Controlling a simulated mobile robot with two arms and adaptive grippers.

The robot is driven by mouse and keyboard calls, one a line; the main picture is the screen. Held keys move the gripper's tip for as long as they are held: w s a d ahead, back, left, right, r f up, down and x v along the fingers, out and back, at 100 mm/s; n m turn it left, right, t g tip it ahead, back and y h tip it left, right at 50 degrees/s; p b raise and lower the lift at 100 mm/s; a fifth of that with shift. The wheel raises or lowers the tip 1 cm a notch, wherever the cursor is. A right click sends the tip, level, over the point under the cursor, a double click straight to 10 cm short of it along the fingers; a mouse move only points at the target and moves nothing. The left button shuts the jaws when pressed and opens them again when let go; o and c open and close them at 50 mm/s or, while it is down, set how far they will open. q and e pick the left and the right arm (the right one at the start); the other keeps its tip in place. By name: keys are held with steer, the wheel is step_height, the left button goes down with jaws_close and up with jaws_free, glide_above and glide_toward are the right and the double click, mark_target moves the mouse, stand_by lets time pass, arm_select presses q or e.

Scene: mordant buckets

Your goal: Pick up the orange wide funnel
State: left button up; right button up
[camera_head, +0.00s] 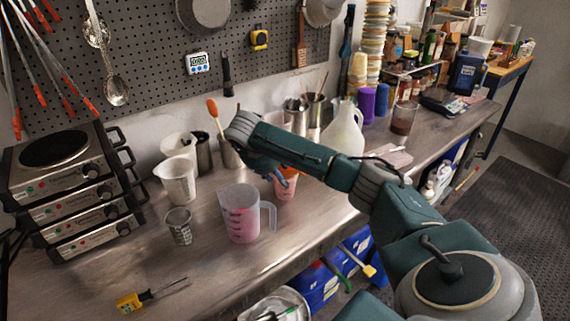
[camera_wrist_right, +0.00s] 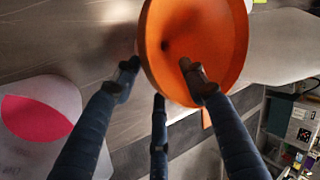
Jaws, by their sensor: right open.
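The orange wide funnel (camera_wrist_right: 205,30) fills the upper middle of the right wrist view, its open mouth facing the camera. In the head view only a small orange part (camera_head: 291,178) shows beneath my right gripper (camera_head: 270,170), at a small pinkish container (camera_head: 285,192); whether it sits in that container I cannot tell. In the wrist view my right gripper (camera_wrist_right: 158,75) is open, with its fingertips at the funnel's near rim. One fingertip overlaps the bowl, another lies beside the left edge, the third is below. Contact cannot be told. My left gripper is not in view.
A measuring jug with pink liquid (camera_head: 240,215) stands close to the left of my gripper. A beaker (camera_head: 178,182), a small metal cup (camera_head: 180,226) and stacked hotplates (camera_head: 70,190) are farther left. A large jug (camera_head: 345,130) stands behind my arm. The front of the bench is mostly clear.

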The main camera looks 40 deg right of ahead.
steer(key=c, duration=0.4)
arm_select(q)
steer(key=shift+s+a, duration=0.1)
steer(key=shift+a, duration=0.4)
arm_select(e)
jaws_close()
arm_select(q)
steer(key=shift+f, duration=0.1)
arm_select(e)
steer(key=shift+r, duration=0.55)
step_height(320, 180, up, 10)
steer(key=b, duration=0.3)
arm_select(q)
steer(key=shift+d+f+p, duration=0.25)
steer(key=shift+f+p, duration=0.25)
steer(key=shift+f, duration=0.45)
arm_select(e)
step_height(320, 180, up, 9)
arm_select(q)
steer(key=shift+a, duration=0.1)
